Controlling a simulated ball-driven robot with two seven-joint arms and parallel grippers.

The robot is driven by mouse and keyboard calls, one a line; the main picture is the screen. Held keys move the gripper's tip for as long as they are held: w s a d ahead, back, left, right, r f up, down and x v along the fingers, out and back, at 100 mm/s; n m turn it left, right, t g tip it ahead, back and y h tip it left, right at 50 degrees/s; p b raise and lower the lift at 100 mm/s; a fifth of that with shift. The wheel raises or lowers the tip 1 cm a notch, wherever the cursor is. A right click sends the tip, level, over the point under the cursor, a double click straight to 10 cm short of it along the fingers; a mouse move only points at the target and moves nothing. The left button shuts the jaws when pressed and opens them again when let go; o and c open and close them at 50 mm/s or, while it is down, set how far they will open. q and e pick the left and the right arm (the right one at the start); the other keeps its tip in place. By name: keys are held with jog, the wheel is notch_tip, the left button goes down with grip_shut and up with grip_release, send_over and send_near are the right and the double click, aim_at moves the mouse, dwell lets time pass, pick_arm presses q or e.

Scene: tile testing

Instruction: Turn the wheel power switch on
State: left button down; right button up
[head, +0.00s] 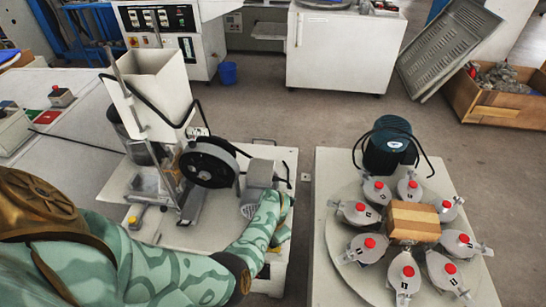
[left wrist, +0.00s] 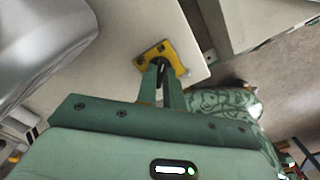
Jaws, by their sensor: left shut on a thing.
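A small yellow switch plate (left wrist: 148,57) with a dark middle sits near the edge of a pale board in the left wrist view. I take it as the wheel power switch. My left gripper (left wrist: 161,70) has both green fingers shut on its dark middle part. Whether the switch is on or off cannot be told. The black wheel (head: 208,163) stands upright left of the motor. My right gripper is not in view.
The machine's pale base (head: 177,228) surrounds the wheel. Right of it, across a narrow gap, a second table (head: 332,272) holds a turntable with several grey units with red knobs and a wooden block (head: 412,221). A small yellow-topped button box (head: 134,218) stands at the left.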

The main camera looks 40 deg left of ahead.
pick_arm(q)
jog(key=shift+s, duration=0.1)
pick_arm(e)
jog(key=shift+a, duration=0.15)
pick_arm(q)
jog(key=c, duration=1.5)
grip_release()
